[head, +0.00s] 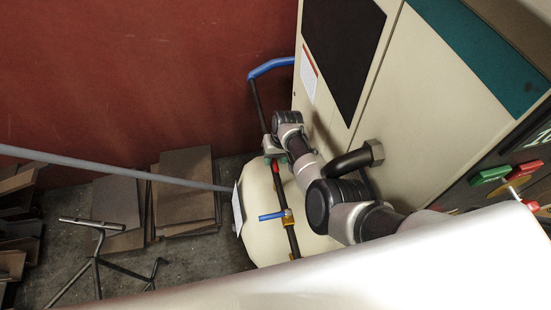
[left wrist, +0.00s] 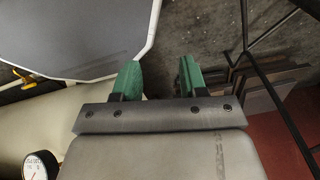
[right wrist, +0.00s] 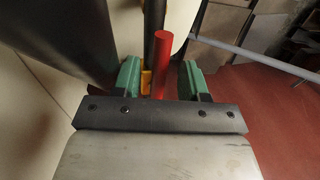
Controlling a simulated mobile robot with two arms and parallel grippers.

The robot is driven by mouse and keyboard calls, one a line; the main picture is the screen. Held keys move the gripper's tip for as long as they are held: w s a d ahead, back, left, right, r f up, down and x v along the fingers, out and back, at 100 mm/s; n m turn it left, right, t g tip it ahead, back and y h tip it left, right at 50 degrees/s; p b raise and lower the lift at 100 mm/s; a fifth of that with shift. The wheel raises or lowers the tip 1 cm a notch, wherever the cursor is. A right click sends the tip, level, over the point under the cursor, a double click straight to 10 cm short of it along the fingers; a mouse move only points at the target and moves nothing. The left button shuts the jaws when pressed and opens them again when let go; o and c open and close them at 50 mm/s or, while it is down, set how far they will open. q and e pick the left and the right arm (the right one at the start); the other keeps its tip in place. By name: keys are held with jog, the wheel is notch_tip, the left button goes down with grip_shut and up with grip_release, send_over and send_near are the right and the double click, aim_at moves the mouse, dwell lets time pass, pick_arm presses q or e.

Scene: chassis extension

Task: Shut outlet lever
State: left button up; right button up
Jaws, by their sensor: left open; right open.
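A white tank (head: 262,188) stands beside the cream cabinet, with a dark pipe running along it. A blue lever (head: 271,216) sticks out to the left from a brass fitting (head: 288,217) on the pipe. A red lever (head: 275,166) shows higher up, just below my right gripper (head: 272,148). In the right wrist view the red lever (right wrist: 162,66) stands between the open fingers of the right gripper (right wrist: 163,78), with no visible grip. Which lever is the outlet one is not marked. My left gripper (left wrist: 160,78) is open and empty in the left wrist view.
The cream cabinet (head: 350,130) closes off the right side. A blue handle (head: 270,66) tops the dark pipe. A grey bar (head: 120,173) crosses at left. A metal stand (head: 96,250) and brown panels (head: 186,185) occupy the floor. A gauge (left wrist: 40,165) shows in the left wrist view.

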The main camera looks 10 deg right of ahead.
pick_arm(q)
jog(key=shift+s, duration=0.1)
pick_arm(e)
grip_shut()
pick_arm(q)
jog(key=shift+s, duration=0.2)
jog(key=shift+f, duration=0.1)
